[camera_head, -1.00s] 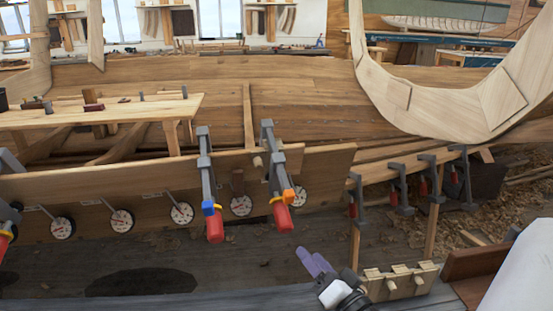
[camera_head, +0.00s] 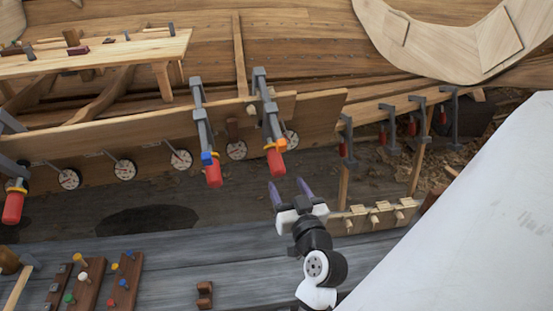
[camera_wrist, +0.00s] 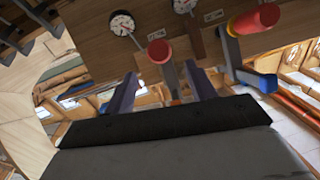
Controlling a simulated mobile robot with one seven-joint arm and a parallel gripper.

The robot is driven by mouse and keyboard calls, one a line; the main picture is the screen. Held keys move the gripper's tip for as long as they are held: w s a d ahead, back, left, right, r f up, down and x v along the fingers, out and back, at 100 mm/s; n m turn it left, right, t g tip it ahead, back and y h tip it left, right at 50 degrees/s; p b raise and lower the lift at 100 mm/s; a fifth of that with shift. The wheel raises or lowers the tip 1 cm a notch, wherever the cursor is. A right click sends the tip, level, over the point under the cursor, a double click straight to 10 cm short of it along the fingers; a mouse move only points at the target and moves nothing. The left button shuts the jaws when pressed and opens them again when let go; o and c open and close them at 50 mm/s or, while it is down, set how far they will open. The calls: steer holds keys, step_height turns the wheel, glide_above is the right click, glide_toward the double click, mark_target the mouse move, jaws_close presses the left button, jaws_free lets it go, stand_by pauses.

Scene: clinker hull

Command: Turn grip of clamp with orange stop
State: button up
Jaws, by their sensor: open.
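The clamp with the orange stop (camera_head: 281,145) hangs on the plank right of centre in the head view, its red grip (camera_head: 276,162) at the lower end. In the wrist view a red grip (camera_wrist: 158,52), apparently this one, shows end-on between my fingers but beyond them. My gripper (camera_head: 289,188) is open and empty, just below and slightly right of that grip, with its purple fingers pointing up towards it. It appears apart from the grip.
A similar clamp with a blue stop (camera_head: 207,157) hangs close by on the left; its stop also shows in the wrist view (camera_wrist: 268,84). Round dials (camera_head: 181,159) line the plank. Smaller clamps (camera_head: 388,128) hang at right. A pegged wooden rack (camera_head: 375,217) stands right of my gripper.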

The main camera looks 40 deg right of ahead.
mark_target(277, 164)
steer(key=p+x, duration=0.2)
steer(key=x, duration=0.7)
steer(key=shift+w, duration=0.15)
steer(key=c, duration=1)
steer(key=shift+d+f+m+t+y+b, duration=0.1)
steer(key=shift+m+t+y+b, duration=0.3)
steer(key=shift+m+y+b, duration=0.6)
steer(key=m+t+y+b, duration=0.1)
steer(key=m+y+b, duration=0.1)
steer(key=m, duration=0.1)
steer(key=shift+t+b, duration=0.4)
